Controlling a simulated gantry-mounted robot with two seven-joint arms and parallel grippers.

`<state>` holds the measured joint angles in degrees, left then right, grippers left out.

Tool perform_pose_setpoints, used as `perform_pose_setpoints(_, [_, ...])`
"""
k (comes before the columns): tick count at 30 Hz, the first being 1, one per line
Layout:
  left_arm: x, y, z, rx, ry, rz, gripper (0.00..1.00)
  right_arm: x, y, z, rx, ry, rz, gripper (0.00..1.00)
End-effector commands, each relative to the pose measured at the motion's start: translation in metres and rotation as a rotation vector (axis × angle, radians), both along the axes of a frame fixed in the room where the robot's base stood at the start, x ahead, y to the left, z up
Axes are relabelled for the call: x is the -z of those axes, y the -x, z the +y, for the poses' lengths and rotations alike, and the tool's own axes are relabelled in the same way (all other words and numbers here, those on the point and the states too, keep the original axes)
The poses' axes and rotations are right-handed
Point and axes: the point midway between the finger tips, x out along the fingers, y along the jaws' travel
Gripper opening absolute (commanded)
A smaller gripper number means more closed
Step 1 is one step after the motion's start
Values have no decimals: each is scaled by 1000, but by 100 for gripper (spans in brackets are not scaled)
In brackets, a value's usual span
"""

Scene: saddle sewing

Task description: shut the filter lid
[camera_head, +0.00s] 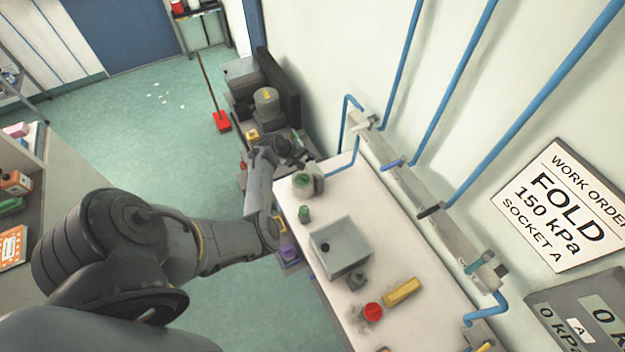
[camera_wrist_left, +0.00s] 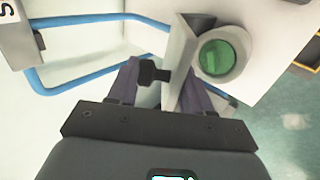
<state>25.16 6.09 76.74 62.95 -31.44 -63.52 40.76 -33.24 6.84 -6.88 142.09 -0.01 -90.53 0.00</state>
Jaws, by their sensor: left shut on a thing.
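The filter is a pale housing with a round green face (camera_wrist_left: 215,57) in the left wrist view. In the head view its green part (camera_head: 302,181) sits at the far left end of the white bench. A pale grey plate that looks like the filter lid (camera_wrist_left: 181,45) stands up beside the green face, open, with a black knob (camera_wrist_left: 152,72) on its other side. My left gripper (camera_wrist_left: 160,80) has its purple fingers on either side of the lid and knob, shut on the lid. In the head view the left gripper (camera_head: 292,154) is beside the filter; its fingertips are hard to see. My right gripper is out of view.
Dark equipment (camera_head: 265,103) stands beyond the bench.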

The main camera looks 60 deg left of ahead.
Motion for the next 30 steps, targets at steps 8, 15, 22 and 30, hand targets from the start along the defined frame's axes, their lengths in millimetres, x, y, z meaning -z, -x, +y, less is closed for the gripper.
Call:
perform_pose_setpoints(8, [3,4,0,-1,3,-35,35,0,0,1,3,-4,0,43])
perform_pose_setpoints(15, [3,5,0,-1,3,-38,35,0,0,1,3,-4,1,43])
perform_pose_setpoints(22, [8,12,0,-2,8,-97,35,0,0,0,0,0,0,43])
perform_pose_setpoints(30, [11,16,0,-2,7,-152,35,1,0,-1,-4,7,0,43])
